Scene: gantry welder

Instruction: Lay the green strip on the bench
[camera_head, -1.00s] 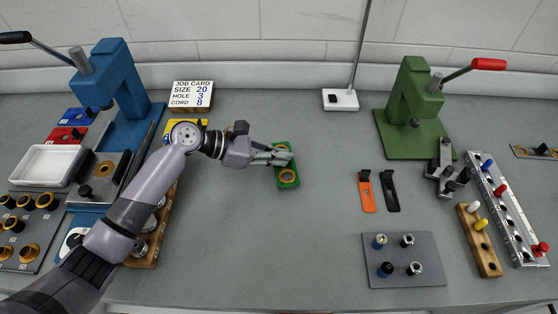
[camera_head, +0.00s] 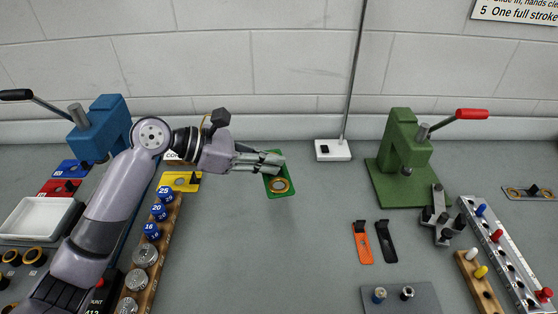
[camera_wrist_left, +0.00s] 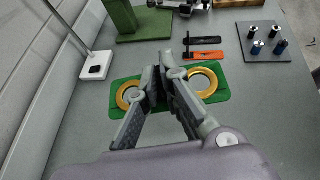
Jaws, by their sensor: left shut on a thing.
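The green strip (camera_head: 279,187), a flat plate with brass-coloured rings, is in the grip of my left gripper (camera_head: 279,161) at the middle of the head view. The fingers are shut across its middle and cover that part. In the left wrist view, the green strip (camera_wrist_left: 222,93) sticks out on both sides of the left gripper (camera_wrist_left: 163,80), with one ring on each side. The strip appears to be above the grey bench (camera_head: 270,260), but its exact height is hard to tell. My right gripper is not in view.
A white stand base (camera_head: 333,151) with a pole is behind and right of the strip. A green press (camera_head: 402,155), an orange strip (camera_head: 362,242) and a black strip (camera_head: 386,241) are to the right. A wooden rack (camera_head: 150,262) is left. The bench's middle is clear.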

